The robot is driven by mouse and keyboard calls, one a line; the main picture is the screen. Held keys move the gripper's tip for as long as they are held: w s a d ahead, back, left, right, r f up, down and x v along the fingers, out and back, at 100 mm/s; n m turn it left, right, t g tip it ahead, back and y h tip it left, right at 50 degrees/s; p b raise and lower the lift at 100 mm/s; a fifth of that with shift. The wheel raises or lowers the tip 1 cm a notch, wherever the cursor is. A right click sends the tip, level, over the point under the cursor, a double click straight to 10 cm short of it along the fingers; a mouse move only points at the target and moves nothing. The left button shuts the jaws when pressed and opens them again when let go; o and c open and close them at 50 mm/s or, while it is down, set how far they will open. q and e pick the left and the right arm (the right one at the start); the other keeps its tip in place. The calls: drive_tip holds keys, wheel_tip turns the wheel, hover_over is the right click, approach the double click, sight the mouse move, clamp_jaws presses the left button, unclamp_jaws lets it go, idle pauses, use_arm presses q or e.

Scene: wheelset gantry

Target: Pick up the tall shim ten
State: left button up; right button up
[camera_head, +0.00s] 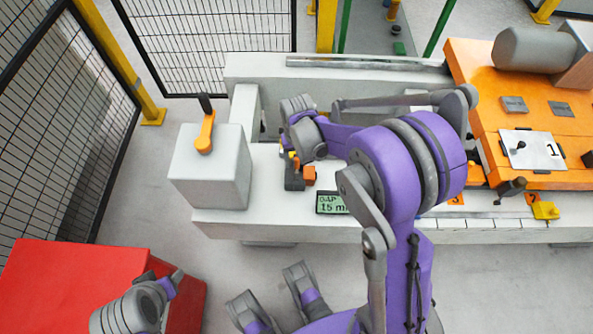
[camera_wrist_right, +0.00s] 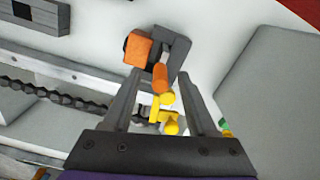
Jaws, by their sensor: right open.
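My right gripper (camera_wrist_right: 158,75) is open, its two grey fingers pointing at a small grey holder (camera_wrist_right: 177,50). An orange block (camera_wrist_right: 137,48), an orange rounded piece (camera_wrist_right: 160,80) and yellow pieces (camera_wrist_right: 168,115) show at or between the fingers; none is visibly gripped. I cannot tell which is the tall shim ten. In the head view, the dark holder (camera_head: 294,180) stands on the pale bench with an orange block (camera_head: 309,176) beside it. My right wrist partly hides this spot. A grey and purple left arm part shows at lower left; its jaw state is unclear.
A grey block (camera_head: 210,165) with an orange-handled lever (camera_head: 205,135) stands left of the holder. A display (camera_head: 331,203) reads a 15 mm gap. An orange deck (camera_head: 530,120) lies right. A red box (camera_head: 75,290) and mesh fence (camera_head: 55,110) stand left.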

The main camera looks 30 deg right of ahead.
drive_tip(key=shift+f, duration=0.55)
clamp_jaws()
idle(1.0)
